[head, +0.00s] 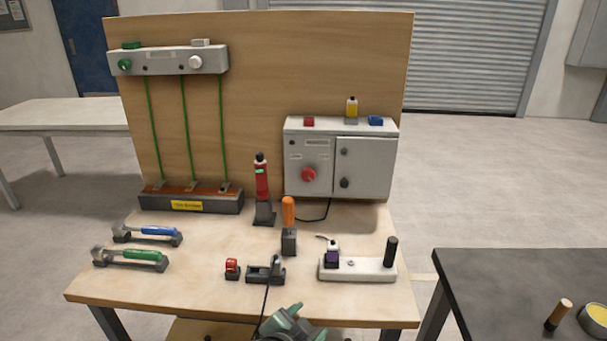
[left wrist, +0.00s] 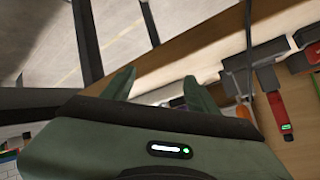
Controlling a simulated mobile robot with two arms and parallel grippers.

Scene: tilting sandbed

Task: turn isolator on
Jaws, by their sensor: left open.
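A grey electrical box (head: 365,165) stands at the back right of the wooden bench, against the board. A round red knob (head: 308,174) is on its left door; I cannot read its setting. A dark knob (head: 345,183) is on the right door. No label here is clear enough for me to tell which part is the isolator. My left gripper (head: 290,324) is at the bench's front edge, far from the box. In the left wrist view its two green fingers (left wrist: 160,90) stand apart with nothing between them. My right gripper is in neither view.
On the bench (head: 190,291) stand a red tester (head: 262,182), an orange-handled tool (head: 288,212), a white base with a black post (head: 391,252), a small clamp (head: 266,272) and blue (head: 159,231) and green (head: 143,254) tools. A dark table (head: 500,275) is at right.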

